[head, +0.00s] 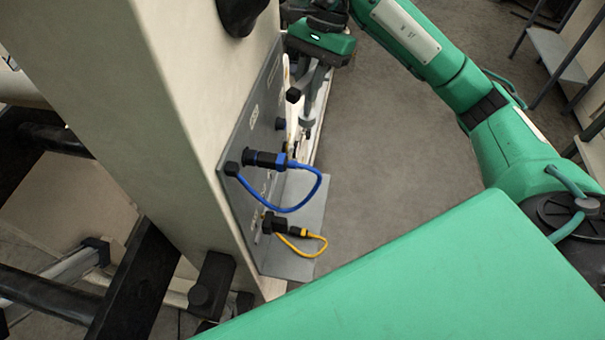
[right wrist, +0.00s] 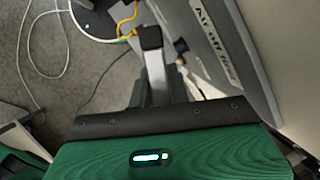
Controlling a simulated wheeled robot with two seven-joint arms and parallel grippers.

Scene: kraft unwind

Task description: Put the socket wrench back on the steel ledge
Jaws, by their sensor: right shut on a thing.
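The steel ledge (head: 309,218) is a grey plate sticking out from the foot of the grey connector panel (head: 243,150) on the cream column. My right gripper (head: 305,121) is at the far end of the panel, pointing down close beside it. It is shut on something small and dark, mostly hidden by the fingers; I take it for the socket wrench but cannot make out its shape. In the right wrist view, a grey finger with a black tip (right wrist: 150,38) shows against the panel. My left gripper is out of view.
A blue cable (head: 292,209) and a yellow cable (head: 318,249) loop out from the panel over the near ledge. Bare floor (head: 390,150) lies right of the ledge. Metal steps (head: 555,52) stand far right.

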